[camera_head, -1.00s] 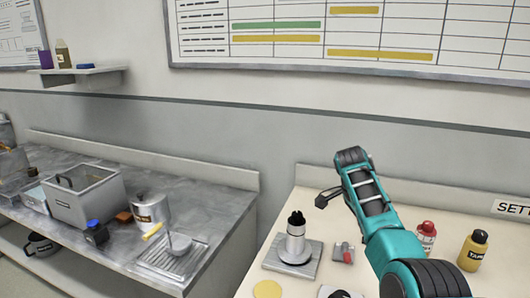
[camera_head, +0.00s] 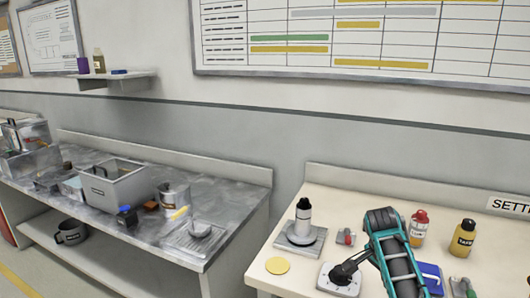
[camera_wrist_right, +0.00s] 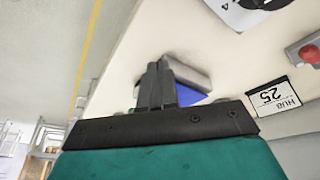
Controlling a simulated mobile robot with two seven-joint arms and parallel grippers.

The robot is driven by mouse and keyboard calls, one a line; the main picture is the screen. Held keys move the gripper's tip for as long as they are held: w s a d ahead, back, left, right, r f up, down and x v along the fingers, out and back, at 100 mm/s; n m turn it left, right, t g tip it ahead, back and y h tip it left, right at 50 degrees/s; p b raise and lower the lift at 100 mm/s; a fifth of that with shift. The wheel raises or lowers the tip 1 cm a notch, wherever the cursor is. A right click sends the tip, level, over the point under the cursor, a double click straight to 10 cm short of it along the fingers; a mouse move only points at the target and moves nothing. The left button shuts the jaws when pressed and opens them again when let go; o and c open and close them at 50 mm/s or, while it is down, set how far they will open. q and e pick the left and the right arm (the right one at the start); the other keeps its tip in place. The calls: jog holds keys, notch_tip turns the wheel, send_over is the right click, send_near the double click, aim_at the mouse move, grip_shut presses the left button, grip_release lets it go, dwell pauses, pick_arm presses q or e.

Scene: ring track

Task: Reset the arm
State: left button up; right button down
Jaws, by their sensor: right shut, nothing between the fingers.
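My right arm in teal and black reaches in from the lower right of the head view. Its gripper (camera_head: 345,272) points left and down, over or near a white plate with a dial (camera_head: 327,287) on the cream table. In the right wrist view the two dark fingers (camera_wrist_right: 155,85) are together and hold nothing. Behind them a grey and blue object (camera_wrist_right: 190,95) shows partly, the fingers hiding some of it. My left gripper is in neither view.
The cream table (camera_head: 320,195) carries a black-topped cylinder on a grey base (camera_head: 303,222), a small red-topped block (camera_head: 346,237), a yellow disc (camera_head: 277,265), a red-capped bottle (camera_head: 418,228) and a yellow bottle (camera_head: 463,238). A grey bench (camera_head: 150,235) stands left, across a gap.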

jog(key=s+f+n, duration=0.4)
jog(key=s+f, duration=0.2)
jog(key=s, duration=0.3)
jog(key=s+a+r+n+t+y, duration=0.1)
jog(key=s+a+n, duration=0.25)
jog(key=s, duration=0.45)
jog(key=s+a+r+n+t+y, duration=0.15)
jog(key=s+n, duration=0.25)
jog(key=s, duration=0.4)
jog(key=s+a+r+n+y, duration=0.15)
jog(key=s+a+n, duration=0.25)
jog(key=s, duration=0.4)
jog(key=w+a+f+t+y, duration=0.1)
jog(key=w+a+f+t, duration=0.1)
jog(key=w+f+t, duration=0.5)
jog(key=shift+a+f+n+y, duration=0.35)
jog(key=shift+a+f+y, duration=0.05)
jog(key=shift+f, duration=0.9)
jog(key=shift+w, duration=0.1)
